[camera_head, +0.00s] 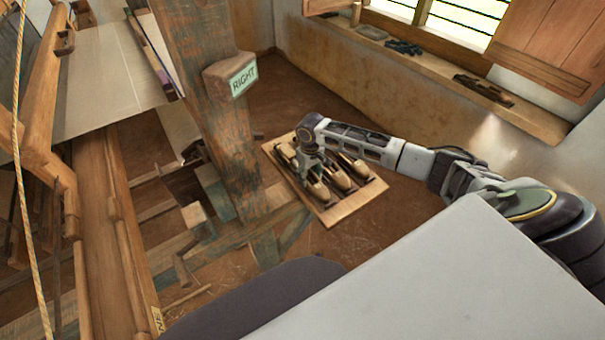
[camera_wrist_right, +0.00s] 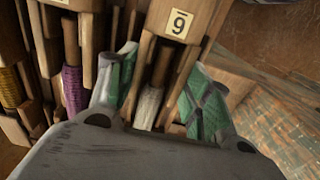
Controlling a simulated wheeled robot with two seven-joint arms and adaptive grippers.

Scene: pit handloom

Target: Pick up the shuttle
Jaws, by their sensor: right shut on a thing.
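Several wooden shuttles lie side by side in a wooden tray (camera_head: 348,208) on the floor. My right gripper (camera_head: 309,170) reaches down over the shuttle (camera_head: 319,190) toward the tray's left part. In the right wrist view, my right gripper (camera_wrist_right: 160,88) has its green-padded fingers on either side of a shuttle marked 9 (camera_wrist_right: 205,15) with pale thread. It is shut on this shuttle. Whether the shuttle is clear of the tray cannot be told. My left gripper is not in view.
Shuttles with magenta thread (camera_wrist_right: 73,88) and yellow thread (camera_wrist_right: 10,87) lie beside the held one. A loom post (camera_head: 215,120) with a RIGHT sign (camera_head: 243,78) stands just left of the tray. A window ledge (camera_head: 440,70) holds small items. Brown floor is free right of the tray.

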